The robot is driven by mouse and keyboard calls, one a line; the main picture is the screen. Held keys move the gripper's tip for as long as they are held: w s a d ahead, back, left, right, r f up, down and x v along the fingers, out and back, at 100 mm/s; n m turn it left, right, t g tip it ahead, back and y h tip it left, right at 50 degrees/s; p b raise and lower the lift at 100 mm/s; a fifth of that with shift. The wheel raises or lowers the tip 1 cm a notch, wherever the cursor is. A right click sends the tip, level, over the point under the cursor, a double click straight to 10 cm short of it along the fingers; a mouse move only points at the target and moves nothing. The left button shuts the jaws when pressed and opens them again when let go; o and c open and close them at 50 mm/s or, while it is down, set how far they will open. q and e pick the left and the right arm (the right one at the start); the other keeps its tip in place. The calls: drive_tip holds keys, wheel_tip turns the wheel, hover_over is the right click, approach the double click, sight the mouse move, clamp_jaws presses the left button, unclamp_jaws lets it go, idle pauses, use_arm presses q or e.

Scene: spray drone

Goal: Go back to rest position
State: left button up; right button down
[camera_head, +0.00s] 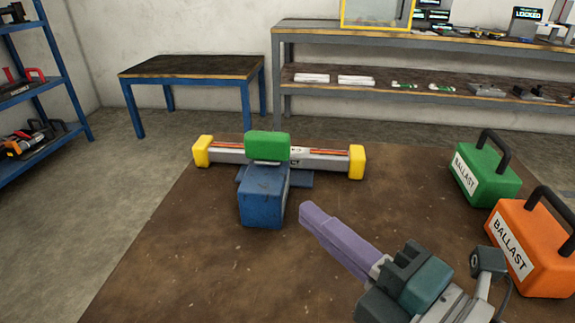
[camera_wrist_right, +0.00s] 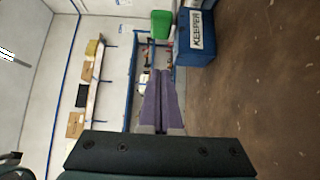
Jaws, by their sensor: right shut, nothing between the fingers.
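My right gripper (camera_head: 312,218) reaches in from the lower right of the head view, over the brown table (camera_head: 190,262). Its purple fingers are shut with nothing between them; they also show closed together in the right wrist view (camera_wrist_right: 160,85). Left of and beyond the fingertips stands a blue block (camera_head: 263,197), labelled KEEPER in the right wrist view (camera_wrist_right: 196,50). A green block (camera_head: 267,146) sits above it, at a grey bar (camera_head: 325,162) with yellow ends. The gripper is apart from these. My left gripper is not in view.
A green ballast weight (camera_head: 490,180) and an orange ballast weight (camera_head: 535,252) stand on the table's right side, near my right arm. Behind are a blue-legged table (camera_head: 190,67) and a grey shelf bench (camera_head: 440,45). A blue rack (camera_head: 60,85) stands at the left. The table's front left is clear.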

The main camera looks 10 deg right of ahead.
drive_tip(key=shift+s+d, duration=0.2)
drive_tip(key=shift+s, duration=0.05)
drive_tip(key=shift+r, duration=0.1)
drive_tip(key=d+r+m+g+h+p, duration=0.3)
drive_tip(key=d+r+m+h+p, duration=0.55)
drive_tip(key=m+p, duration=0.3)
drive_tip(key=s+r+m+g+p, duration=0.5)
drive_tip(key=s+p, duration=0.1)
drive_tip(key=s, duration=0.3)
drive_tip(key=s+r+m+g+p, duration=0.5)
drive_tip(key=s+r+p, duration=0.1)
drive_tip(key=s, duration=0.3)
use_arm(q)
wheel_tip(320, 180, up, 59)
drive_tip(key=p, duration=3.5)
use_arm(e)
wheel_tip(320, 180, up, 35)
drive_tip(key=shift+w+d+t, duration=0.3)
drive_tip(key=shift+d, duration=0.15)
drive_tip(key=shift+y, duration=0.25)
